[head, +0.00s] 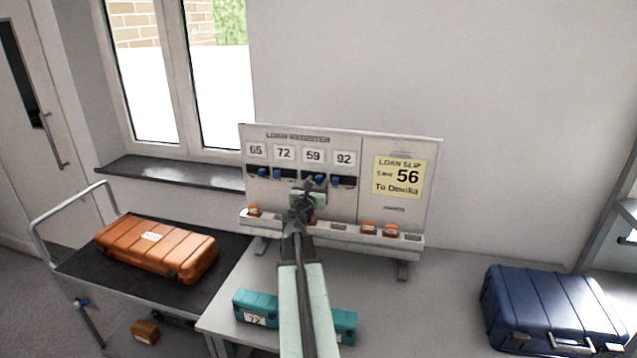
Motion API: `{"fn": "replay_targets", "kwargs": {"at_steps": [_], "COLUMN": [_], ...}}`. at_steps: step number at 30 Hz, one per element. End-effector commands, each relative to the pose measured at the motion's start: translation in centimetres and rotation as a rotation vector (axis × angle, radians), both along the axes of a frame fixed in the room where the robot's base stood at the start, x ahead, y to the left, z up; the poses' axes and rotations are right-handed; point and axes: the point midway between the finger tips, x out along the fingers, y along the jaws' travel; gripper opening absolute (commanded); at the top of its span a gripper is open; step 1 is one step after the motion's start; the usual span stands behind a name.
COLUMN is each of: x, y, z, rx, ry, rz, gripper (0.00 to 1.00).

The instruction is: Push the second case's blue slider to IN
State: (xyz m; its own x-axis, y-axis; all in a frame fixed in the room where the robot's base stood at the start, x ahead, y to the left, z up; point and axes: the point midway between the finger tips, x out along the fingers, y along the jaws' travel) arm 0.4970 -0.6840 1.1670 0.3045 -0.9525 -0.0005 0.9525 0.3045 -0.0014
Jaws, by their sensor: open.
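The loan register board (350,150) stands on the table with number cards 65, 72, 59 and 92 in a row. Under the second card, 72 (284,154), a blue slider (277,173) sits toward the left of its dark slot. Other blue sliders show under 65 (262,171), 59 (320,181) and 92 (335,181). IN and OUT marks are too small to read. My gripper (308,184) is open in front of the board, below card 59 and right of the second slider. It hides part of the slots; contact with the board cannot be told.
A teal case (257,305) labelled 72 lies on the table, partly behind my arm. A blue case (545,310) is at right. An orange case (150,250) lies on a trolley (85,262) at left. The board's ledge (350,238) holds small orange tags (369,228).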

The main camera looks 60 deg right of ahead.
Motion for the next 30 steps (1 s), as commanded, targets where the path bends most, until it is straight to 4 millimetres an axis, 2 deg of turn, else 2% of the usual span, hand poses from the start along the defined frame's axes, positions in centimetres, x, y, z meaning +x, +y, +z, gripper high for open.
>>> {"fn": "replay_targets", "kwargs": {"at_steps": [2,8,9,13,14,30], "x": [0.33,0.26,0.26,0.23,0.23,0.17], "y": [-0.87,-0.89,-0.88,-0.89,-0.89,-0.92], "z": [0.0,-0.01,-0.01,-0.01,-0.01,-0.02], "rx": [0.0,0.0,0.0,0.0,0.0,0.0], "ry": [0.0,-0.001,-0.001,-0.001,-0.001,-0.001], "rz": [0.0,0.0,0.0,0.0,0.0,-0.001], "gripper": [0.42,0.42,0.39,0.03,0.0,0.0]}}
